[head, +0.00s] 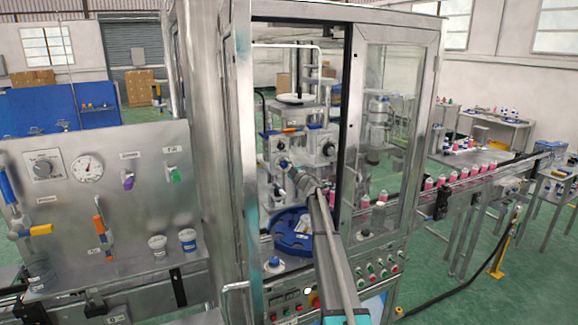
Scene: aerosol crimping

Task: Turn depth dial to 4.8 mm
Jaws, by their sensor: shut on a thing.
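My arm reaches from the bottom of the head view through the open doorway of the crimping machine. My gripper (286,165) is at the left side of the crimping head (305,140), shut on a small knob that looks like the depth dial (282,162). The fingers cover much of this dial, and its scale and setting are too small to read. Another dark round knob (328,149) shows on the right block of the head, apart from my gripper.
A blue round carrier (283,240) sits below the head, partly behind my arm. The door frame (243,120) stands close on the left, a glass panel (393,130) on the right. A conveyor (485,180) with several pink cans runs right. Push buttons (378,268) sit below.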

